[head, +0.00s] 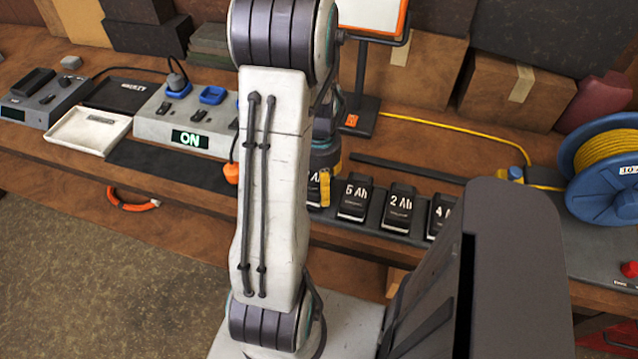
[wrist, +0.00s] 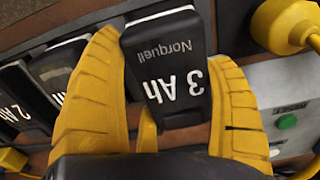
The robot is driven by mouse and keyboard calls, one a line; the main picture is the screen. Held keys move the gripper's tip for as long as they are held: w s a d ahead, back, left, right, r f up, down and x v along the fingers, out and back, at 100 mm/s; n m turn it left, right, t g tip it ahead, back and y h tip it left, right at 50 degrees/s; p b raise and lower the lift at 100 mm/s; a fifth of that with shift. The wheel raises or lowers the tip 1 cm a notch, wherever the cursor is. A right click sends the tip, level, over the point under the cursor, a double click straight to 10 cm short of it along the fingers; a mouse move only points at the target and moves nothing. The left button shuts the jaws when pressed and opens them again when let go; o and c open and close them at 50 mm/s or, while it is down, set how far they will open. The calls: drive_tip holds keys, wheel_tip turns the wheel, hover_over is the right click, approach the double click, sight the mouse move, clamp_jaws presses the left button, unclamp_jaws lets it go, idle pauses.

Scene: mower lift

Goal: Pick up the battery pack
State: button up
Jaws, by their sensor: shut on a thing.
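The battery pack, dark with a white "3 Ah" and "Norquell" label, shows in the wrist view (wrist: 165,70). My gripper's yellow fingers (wrist: 168,52) close on its two sides. In the head view my gripper (head: 325,186) is low at the left end of the row of packs, mostly behind my arm. Only part of the held pack (head: 313,190) shows there, with its number hidden. I cannot tell whether it is clear of the rack.
A 5 Ah pack (head: 354,200), a 2 Ah pack (head: 398,208) and a 4 Ah pack (head: 439,215) stand to its right. A power box reading "ON" (head: 190,138) is on the left. A blue cable reel (head: 603,170) stands at the right. A green button (wrist: 287,121) is near my right finger.

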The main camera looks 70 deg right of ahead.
wheel_tip(320, 180, up, 3)
drive_tip(key=a+r+b, duration=0.1)
drive_tip(key=a+r, duration=0.5)
drive_tip(key=a, duration=0.5)
drive_tip(key=shift+w+a+r, duration=0.2)
drive_tip(key=shift+a+r, duration=0.05)
drive_tip(key=shift+r, duration=0.05)
